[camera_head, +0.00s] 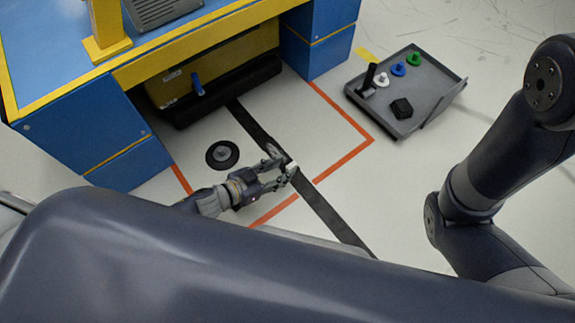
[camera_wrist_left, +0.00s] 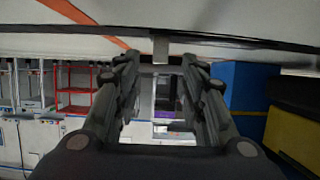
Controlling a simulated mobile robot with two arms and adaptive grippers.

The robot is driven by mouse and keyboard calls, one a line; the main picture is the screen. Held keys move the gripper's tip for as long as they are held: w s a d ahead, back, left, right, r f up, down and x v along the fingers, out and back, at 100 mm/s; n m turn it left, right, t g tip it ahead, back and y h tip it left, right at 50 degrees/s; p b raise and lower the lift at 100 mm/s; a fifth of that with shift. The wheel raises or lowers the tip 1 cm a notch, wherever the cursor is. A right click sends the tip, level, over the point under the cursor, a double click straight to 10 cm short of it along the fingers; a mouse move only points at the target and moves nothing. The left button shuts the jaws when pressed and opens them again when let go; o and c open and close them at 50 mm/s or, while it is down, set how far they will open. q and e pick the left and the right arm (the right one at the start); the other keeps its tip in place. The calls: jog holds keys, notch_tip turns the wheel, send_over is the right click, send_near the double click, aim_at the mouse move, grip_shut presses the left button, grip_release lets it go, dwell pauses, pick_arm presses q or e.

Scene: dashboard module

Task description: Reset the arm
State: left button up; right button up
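My left gripper (camera_head: 284,163) is low over the light floor, inside the orange-red floor outline. Its two fingers are spread apart, and they also show open in the left wrist view (camera_wrist_left: 160,66). A small pale-grey tab (camera_wrist_left: 160,48) shows beyond the gap between the fingertips; I cannot tell whether it touches them. No held object is clear. My right arm (camera_head: 480,180) is bent at the right of the head view, and its gripper is out of the frame.
A blue and yellow desk (camera_head: 140,160) stands at upper left, with a black-and-yellow unit under it. A black disc (camera_head: 222,154) lies left of my left gripper. A grey control panel (camera_head: 435,85) with a lever and coloured knobs is at upper right.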

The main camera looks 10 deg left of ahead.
pick_arm(q)
jog(key=v, duration=0.7)
jog(key=shift+s+a+r, duration=0.2)
jog(key=shift+s, duration=0.1)
